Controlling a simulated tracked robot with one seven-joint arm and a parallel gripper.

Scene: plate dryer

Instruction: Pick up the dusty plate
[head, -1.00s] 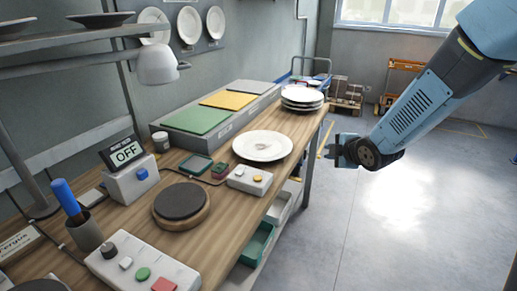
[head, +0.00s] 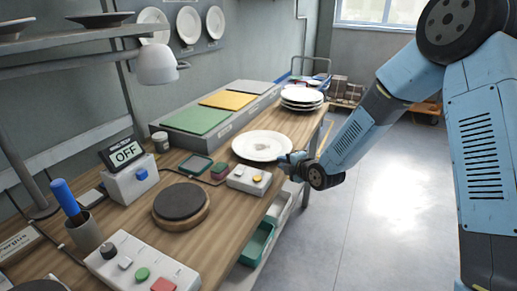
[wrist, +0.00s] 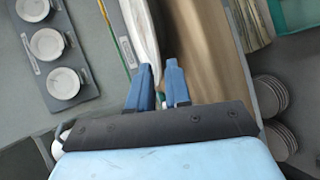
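The dusty plate (head: 247,147) is white with a grey-brown smudge at its centre, and it lies flat on the wooden bench. My gripper (head: 285,158) is at the plate's right rim in the head view, low over the bench edge. In the wrist view the plate (wrist: 140,28) shows nearly edge-on as a white band. The two blue fingers of my gripper (wrist: 159,68) stand apart there, with the near end of the plate's rim at the gap between them. Firm contact on the rim cannot be seen.
A stack of clean-looking plates (head: 302,98) stands behind the dusty plate. A button box (head: 249,179) and small trays (head: 195,166) lie in front of it. A dark round turntable (head: 181,203) is nearer. Green and yellow pads (head: 197,121) lie behind left.

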